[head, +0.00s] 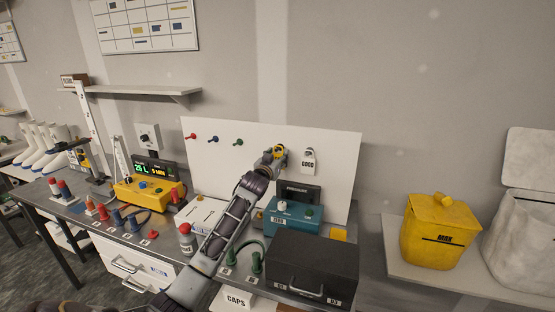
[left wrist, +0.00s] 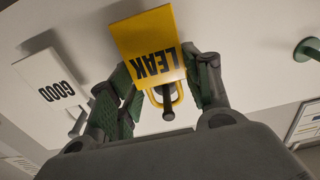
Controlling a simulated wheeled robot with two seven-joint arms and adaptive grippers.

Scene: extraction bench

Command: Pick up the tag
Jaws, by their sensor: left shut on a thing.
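The yellow LEAK tag (left wrist: 146,42) is between the fingers of my left gripper (left wrist: 157,82) in the left wrist view, and the fingers are shut on it. Its yellow loop shows by a dark peg on the white board; I cannot tell whether the loop still hangs on the peg. In the head view my left gripper (head: 277,155) is at the white board, with a bit of the yellow tag (head: 279,148) showing and the rest hidden. The white GOOD tag (head: 309,161) hangs to its right; it also shows in the left wrist view (left wrist: 52,88). My right gripper is not in view.
The white board (head: 338,190) carries red, blue and green pegs (head: 238,142) at left. Below stand a teal device (head: 291,217), a black box (head: 311,266) and a yellow device (head: 147,192). A yellow bin (head: 440,232) stands on the shelf at right.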

